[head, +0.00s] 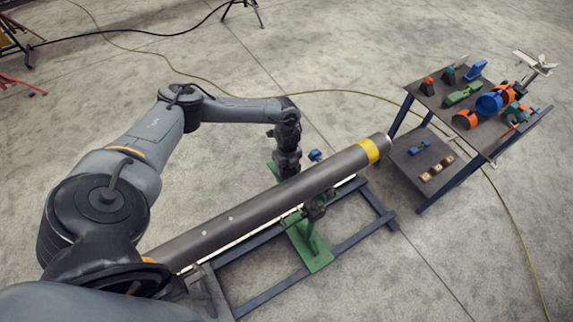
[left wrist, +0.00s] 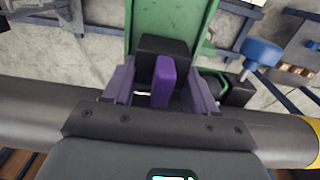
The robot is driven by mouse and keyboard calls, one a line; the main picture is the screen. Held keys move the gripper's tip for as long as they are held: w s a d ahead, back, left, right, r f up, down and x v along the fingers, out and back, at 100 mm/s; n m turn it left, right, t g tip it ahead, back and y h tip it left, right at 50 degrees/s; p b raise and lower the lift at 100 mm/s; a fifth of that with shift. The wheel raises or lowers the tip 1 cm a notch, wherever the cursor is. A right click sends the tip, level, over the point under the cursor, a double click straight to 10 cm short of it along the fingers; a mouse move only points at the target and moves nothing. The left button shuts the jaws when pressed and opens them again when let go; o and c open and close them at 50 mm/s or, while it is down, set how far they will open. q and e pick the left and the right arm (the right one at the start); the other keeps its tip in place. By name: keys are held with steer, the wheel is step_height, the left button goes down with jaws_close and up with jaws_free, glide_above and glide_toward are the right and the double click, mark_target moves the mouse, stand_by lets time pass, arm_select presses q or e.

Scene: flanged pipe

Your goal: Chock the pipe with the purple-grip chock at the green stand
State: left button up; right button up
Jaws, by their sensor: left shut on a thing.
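The long dark grey pipe (head: 255,205), with a yellow band near its far end, lies across the green stand (head: 312,248). My left gripper (head: 287,166) points down at the pipe's far side by this stand. In the left wrist view my left gripper (left wrist: 162,88) is shut on the purple grip of the chock (left wrist: 164,75). The chock's dark block (left wrist: 160,48) shows over the green stand (left wrist: 175,18), beside the pipe (left wrist: 45,112). Whether the block touches the pipe or stand is hidden. My right gripper is not in view.
A blue knob (head: 315,155) stands close beside my left gripper at the stand. A dark blue floor frame (head: 362,235) lies under the pipe. A cart (head: 452,128) with several coloured parts stands at the right, near the pipe's banded end. A yellow cable crosses the floor.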

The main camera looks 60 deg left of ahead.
arm_select(q)
steer(key=shift+d, duration=0.5)
steer(key=o, duration=1.3)
steer(key=shift+c, duration=0.2)
steer(key=shift+r+p, duration=0.1)
steer(key=shift+p, duration=0.2)
steer(key=shift+a+r+p, duration=0.2)
steer(key=shift+r+p, duration=0.75)
steer(key=shift+r, duration=0.1)
steer(key=shift+a+r+p, duration=0.15)
steer(key=shift+r+p, duration=0.8)
steer(key=shift+r, duration=0.1)
steer(key=shift+a+r+p, duration=0.2)
steer(key=shift+r+p, duration=1)
steer(key=shift+r, duration=0.1)
